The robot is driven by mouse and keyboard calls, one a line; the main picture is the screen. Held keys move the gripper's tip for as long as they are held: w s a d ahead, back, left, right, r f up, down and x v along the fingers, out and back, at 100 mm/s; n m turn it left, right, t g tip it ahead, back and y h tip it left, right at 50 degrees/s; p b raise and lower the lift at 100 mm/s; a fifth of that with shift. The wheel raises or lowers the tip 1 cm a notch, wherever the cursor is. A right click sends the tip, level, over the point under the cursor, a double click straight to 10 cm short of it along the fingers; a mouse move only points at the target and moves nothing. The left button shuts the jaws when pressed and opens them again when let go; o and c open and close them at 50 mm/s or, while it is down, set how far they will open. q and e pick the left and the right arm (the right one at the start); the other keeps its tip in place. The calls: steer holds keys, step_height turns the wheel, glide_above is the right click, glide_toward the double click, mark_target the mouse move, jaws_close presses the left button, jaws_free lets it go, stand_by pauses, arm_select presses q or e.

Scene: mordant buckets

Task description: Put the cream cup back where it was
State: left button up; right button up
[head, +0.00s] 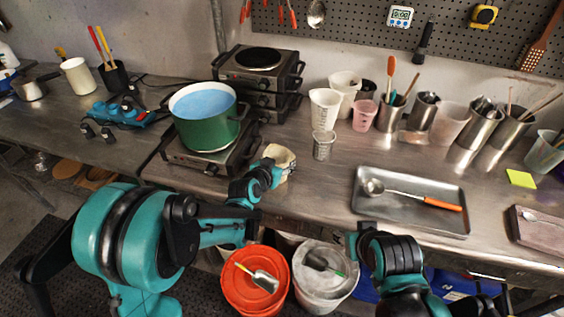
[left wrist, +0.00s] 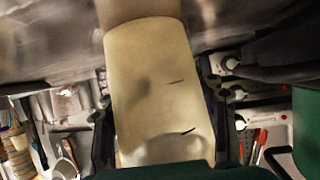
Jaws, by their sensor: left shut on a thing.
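The cream cup (head: 284,158) is at the front of the steel bench, just right of the hot plate with the green pot. My left gripper (head: 268,172) is shut on it. In the left wrist view, the cream cup (left wrist: 155,85) fills the middle, with a dark finger of the left gripper (left wrist: 160,110) on each side. I cannot tell whether its base touches the bench. My right gripper (head: 352,240) is low at the bench's front edge, partly hidden by its own wrist; its jaws are unclear.
The green pot (head: 206,128) of blue liquid stands close left. A clear measuring cup (head: 323,145) stands to the right, before white beakers. A metal tray (head: 412,218) with a ladle lies farther right. Bench between cup and tray is clear.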

arm_select(q)
steer(key=shift+f, duration=0.1)
steer(key=o, duration=1.5)
steer(key=shift+s+r, duration=0.1)
steer(key=shift+r, duration=0.15)
steer(key=p+v, duration=0.3)
steer(key=v, duration=0.8)
steer(key=shift+s+a+p, duration=0.2)
steer(key=shift+s+p, duration=0.1)
steer(key=shift+s, duration=0.05)
steer(key=shift+s+a+r, duration=0.1)
steer(key=shift+s+a, duration=0.1)
steer(key=shift+a, duration=0.05)
steer(key=s+a+n+g+y, duration=0.1)
steer(key=s+a+y, duration=0.1)
steer(key=s+a, duration=0.3)
steer(key=s+a+r+n+g+y, duration=0.1)
steer(key=s+a+n+g, duration=0.1)
steer(key=s+a, duration=0.3)
steer(key=s+a+r+n+g+y, duration=0.1)
steer(key=s+a, duration=0.3)
steer(key=s, duration=0.5)
steer(key=shift+s+a+r+n+g+y, duration=0.2)
steer(key=shift+a+n+g+y, duration=0.15)
steer(key=shift+n+y, duration=0.35)
